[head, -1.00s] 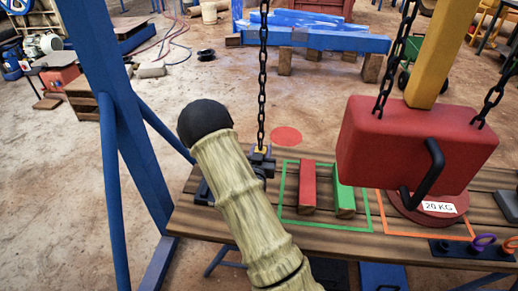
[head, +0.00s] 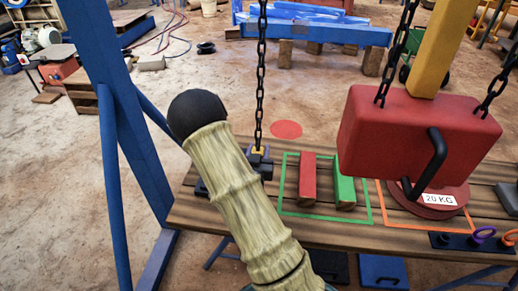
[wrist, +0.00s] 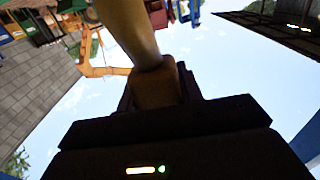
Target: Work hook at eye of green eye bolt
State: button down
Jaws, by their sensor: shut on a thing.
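In the wrist view my gripper (wrist: 155,95) is shut on a tan-brown rod-like piece (wrist: 130,30), which runs up out of the frame. Its far end is out of view, and I cannot tell whether it carries a hook. In the head view I cannot make out my gripper's jaws. A black chain (head: 261,60) hangs to a dark fitting (head: 262,166) with a yellow part on the bench. No green eye bolt shows clearly. At the right a dark plate (head: 460,246) carries a purple eye (head: 484,232) and an orange eye (head: 511,238).
A red weight (head: 400,135) hangs on chains above the plank bench (head: 330,231), over a red disc labelled 20 KG (head: 437,203). A red block (head: 307,178) and green block (head: 344,188) lie in a green outline. A blue post (head: 105,90) stands left.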

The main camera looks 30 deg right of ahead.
jog(key=shift+s+a+r, duration=0.15)
jog(key=shift+s+a, duration=0.05)
jog(key=shift+s, duration=0.2)
jog(key=shift+w+a, duration=0.1)
jog(key=w+a, duration=0.6)
jog(key=a, duration=0.4)
jog(key=shift+w+a, duration=0.15)
jog(key=shift+a, duration=0.2)
dwell(2.0)
jog(key=shift+w+d, duration=0.1)
jog(key=shift+d, duration=0.05)
jog(key=shift+f+b+x, duration=0.15)
jog(key=shift+x, duration=0.9)
jog(key=shift+f+b+x, duration=0.1)
jog(key=shift+b+x, duration=0.05)
jog(key=shift+x, duration=0.85)
jog(key=shift+w+d, duration=0.1)
